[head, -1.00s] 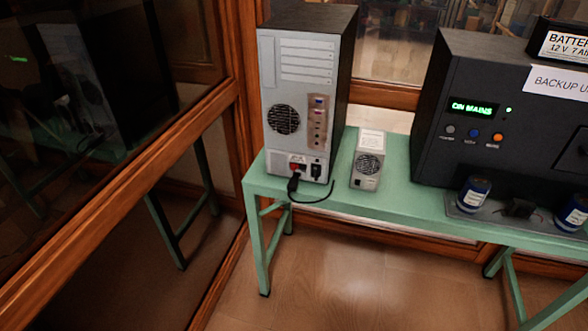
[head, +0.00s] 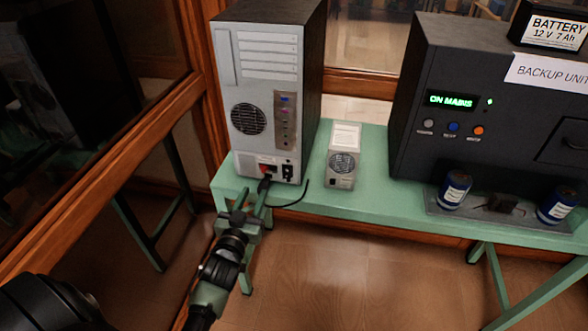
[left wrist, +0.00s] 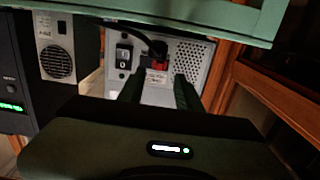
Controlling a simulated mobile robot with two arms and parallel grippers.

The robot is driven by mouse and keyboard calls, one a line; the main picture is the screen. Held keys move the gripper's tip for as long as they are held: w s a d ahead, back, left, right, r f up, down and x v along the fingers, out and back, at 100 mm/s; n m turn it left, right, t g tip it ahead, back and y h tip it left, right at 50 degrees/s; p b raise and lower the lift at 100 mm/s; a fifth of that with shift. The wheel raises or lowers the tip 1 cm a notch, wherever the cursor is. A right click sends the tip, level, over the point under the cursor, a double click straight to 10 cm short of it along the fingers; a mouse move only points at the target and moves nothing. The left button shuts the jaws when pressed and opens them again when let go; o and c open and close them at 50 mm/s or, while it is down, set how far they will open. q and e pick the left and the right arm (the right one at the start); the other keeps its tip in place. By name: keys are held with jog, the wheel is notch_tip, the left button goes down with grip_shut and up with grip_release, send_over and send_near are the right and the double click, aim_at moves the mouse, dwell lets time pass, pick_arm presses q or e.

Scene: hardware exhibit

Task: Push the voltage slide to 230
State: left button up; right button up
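The computer tower (head: 268,60) stands at the left end of the green table, its rear panel facing me. The voltage slide (head: 266,169) is a small red part low on that panel, beside the black power plug; it also shows in the left wrist view (left wrist: 158,68). Its number cannot be read. My left gripper (head: 254,193) is just in front of and below the slide, apparently apart from it. In the left wrist view its two fingers (left wrist: 158,90) are spread with nothing between them, and the slide shows beyond the gap. My right gripper is not in view.
A black power cable (head: 292,203) runs from the tower onto the green table (head: 370,200). A rocker switch (left wrist: 123,56) is beside the plug. A small grey fan unit (head: 341,170) and the black backup unit (head: 480,100) stand to the right. A wood-framed glass wall (head: 110,170) is at left.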

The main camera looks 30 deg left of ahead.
aim_at(263, 170)
pick_arm(q)
jog(key=x, duration=0.5)
jog(key=r+x, duration=0.1)
jog(key=x, duration=0.1)
jog(key=shift+w+a+p, duration=0.15)
jog(key=shift+w+p, duration=0.25)
grip_shut()
dwell(1.1)
